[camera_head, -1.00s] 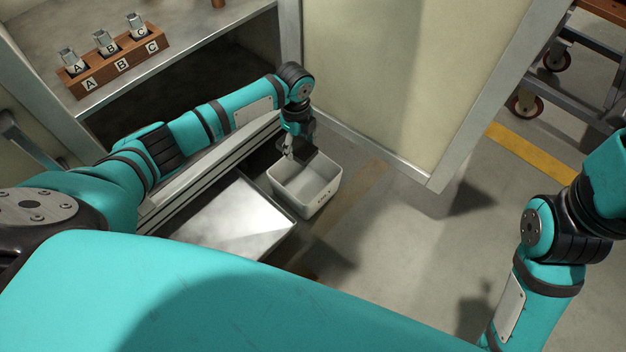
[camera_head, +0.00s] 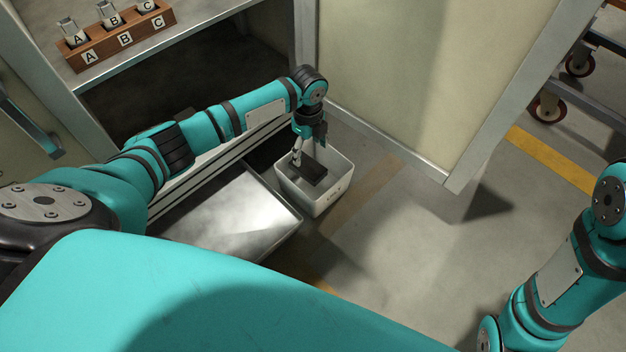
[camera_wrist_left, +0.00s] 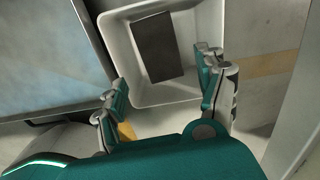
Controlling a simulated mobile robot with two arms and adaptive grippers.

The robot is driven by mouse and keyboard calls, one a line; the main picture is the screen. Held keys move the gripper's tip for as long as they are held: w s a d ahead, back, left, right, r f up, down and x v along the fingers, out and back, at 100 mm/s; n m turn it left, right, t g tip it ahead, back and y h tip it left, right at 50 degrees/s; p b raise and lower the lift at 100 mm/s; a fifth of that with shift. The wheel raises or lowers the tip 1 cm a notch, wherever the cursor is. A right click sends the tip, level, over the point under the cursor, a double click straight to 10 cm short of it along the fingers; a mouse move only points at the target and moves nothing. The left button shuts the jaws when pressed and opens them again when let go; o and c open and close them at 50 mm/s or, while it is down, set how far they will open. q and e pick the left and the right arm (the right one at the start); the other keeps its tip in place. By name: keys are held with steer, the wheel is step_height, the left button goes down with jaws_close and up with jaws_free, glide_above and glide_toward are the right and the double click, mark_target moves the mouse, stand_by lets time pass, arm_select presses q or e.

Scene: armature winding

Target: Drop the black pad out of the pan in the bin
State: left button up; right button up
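The black pad (camera_head: 309,173) shows within the white bin (camera_head: 325,206), tilted in the picture; I cannot tell whether it rests on the bin's floor. In the left wrist view the pad (camera_wrist_left: 157,47) is a dark rectangle inside the bin's walls (camera_wrist_left: 118,50), clear of both fingers. My left gripper (camera_head: 305,153) points down over the bin. In the left wrist view its fingers (camera_wrist_left: 163,84) are spread wide with nothing held between them. A shallow grey metal pan (camera_head: 235,210) lies left of the bin, its visible surface bare. My right gripper is out of view.
A cream cabinet panel (camera_head: 400,80) with a metal edge stands behind the bin. A wooden block (camera_head: 120,40) with parts labelled A, B and C sits on the upper shelf. A wheeled cart (camera_head: 590,70) stands at the far right. Floor right of the bin is clear.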

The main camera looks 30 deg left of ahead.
arm_select(q)
steer(key=shift+o, duration=0.6)
step_height(320, 180, up, 12)
stand_by(0.5)
